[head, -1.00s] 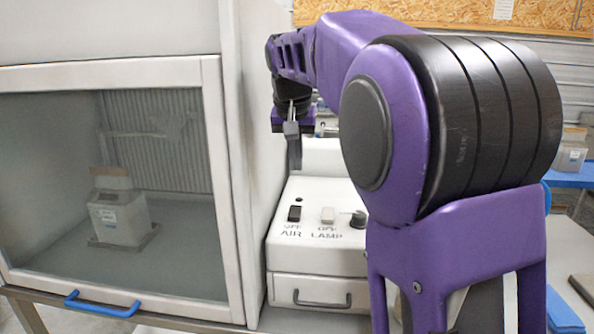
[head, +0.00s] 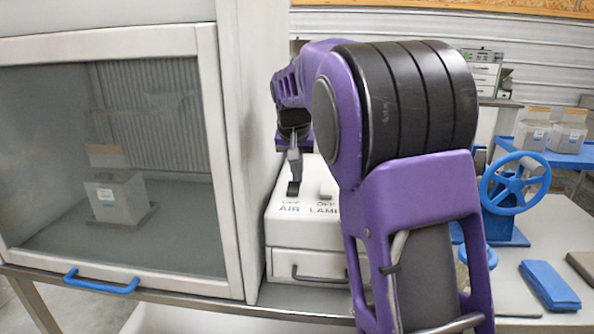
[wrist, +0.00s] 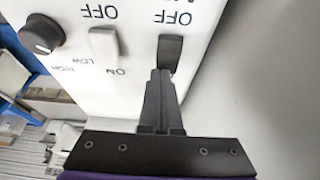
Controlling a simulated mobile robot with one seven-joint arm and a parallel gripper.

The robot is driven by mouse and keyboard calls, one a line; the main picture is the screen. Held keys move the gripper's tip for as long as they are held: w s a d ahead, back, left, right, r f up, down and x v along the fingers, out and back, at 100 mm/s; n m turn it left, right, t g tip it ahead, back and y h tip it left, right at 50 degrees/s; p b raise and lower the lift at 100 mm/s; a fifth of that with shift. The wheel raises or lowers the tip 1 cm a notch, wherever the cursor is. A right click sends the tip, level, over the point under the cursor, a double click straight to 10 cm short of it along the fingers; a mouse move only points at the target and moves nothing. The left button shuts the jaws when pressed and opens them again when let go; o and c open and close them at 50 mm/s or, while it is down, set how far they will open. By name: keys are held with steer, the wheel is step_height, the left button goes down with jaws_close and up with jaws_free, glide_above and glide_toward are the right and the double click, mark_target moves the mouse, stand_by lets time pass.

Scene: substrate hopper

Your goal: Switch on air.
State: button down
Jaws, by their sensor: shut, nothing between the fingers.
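The control box (head: 284,232) is white, with a black rocker switch (head: 293,188) labelled AIR on its sloped top. The AIR switch also shows in the wrist view (wrist: 171,52), beside the word OFF. My gripper (head: 294,168) is shut and empty, pointing down just above the AIR switch. In the wrist view the closed fingertips (wrist: 161,76) overlap the near end of the black switch. I cannot tell whether they touch it. The pale LAMP switch (wrist: 104,44) sits beside it, and a black knob (wrist: 41,33) lies farther left.
A glass-fronted cabinet (head: 219,150) with a blue handle (head: 101,283) stands close on the left. My arm hides the right part of the control box. A blue handwheel (head: 516,184) and a folded blue cloth (head: 549,285) are on the right of the table.

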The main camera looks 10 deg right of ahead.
mark_target(296, 188)
steer(key=p, duration=0.3)
steer(key=shift+w+d+r+g, duration=0.1)
steer(key=shift+w+g, duration=0.1)
steer(key=shift+g, duration=0.1)
steer(key=shift+w+f, duration=0.1)
steer(key=shift+f, duration=0.3)
steer(key=shift+s+b, duration=0.2)
steer(key=shift+b, duration=0.1)
steer(key=shift+s+a+r, duration=0.2)
steer(key=shift+s+a, duration=0.1)
steer(key=shift+s, duration=0.3)
steer(key=shift+r, duration=0.1)
steer(key=shift+r, duration=0.35)
step_height(296, 188, up, 13)
steer(key=p, duration=0.3)
